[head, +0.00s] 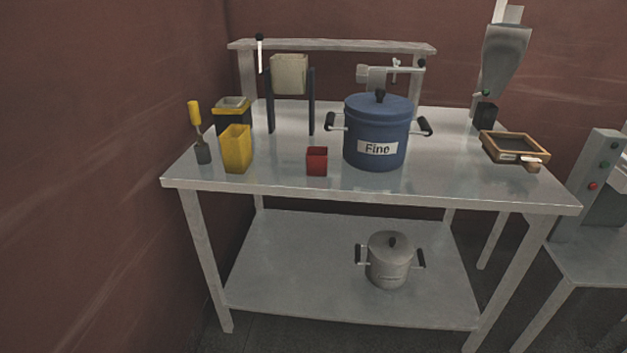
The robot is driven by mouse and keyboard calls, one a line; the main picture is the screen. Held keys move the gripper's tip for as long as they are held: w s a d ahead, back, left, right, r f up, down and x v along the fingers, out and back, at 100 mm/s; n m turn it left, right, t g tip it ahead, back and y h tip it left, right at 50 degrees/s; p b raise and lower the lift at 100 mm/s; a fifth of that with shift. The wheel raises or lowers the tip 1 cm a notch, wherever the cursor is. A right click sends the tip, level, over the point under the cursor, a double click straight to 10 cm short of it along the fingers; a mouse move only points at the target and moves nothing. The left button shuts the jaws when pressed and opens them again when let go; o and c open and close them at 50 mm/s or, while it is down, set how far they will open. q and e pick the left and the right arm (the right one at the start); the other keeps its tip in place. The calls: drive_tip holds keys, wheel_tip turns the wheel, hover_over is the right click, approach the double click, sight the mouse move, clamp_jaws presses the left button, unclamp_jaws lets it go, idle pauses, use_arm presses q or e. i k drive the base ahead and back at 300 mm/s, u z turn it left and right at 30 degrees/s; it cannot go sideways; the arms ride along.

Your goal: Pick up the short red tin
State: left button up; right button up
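The short red tin (317,162) is a small, open-topped square box. It stands upright on the metal table (280,181), near the front edge and about the middle of its width. It is just left of the blue pot labelled "Fine" (364,125), with a small gap between them. Neither of my grippers shows in the head view.
A taller yellow tin (236,150) stands left of the red tin. A yellow-handled brush (197,130) and a yellow-black box (233,112) are farther left. A wooden-framed sieve (514,146) is at right. A steel pot (389,262) sits on the lower shelf (290,260).

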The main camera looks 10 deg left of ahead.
sight(316, 157)
drive_tip(key=u, duration=0.55)
drive_tip(key=i, duration=1.15)
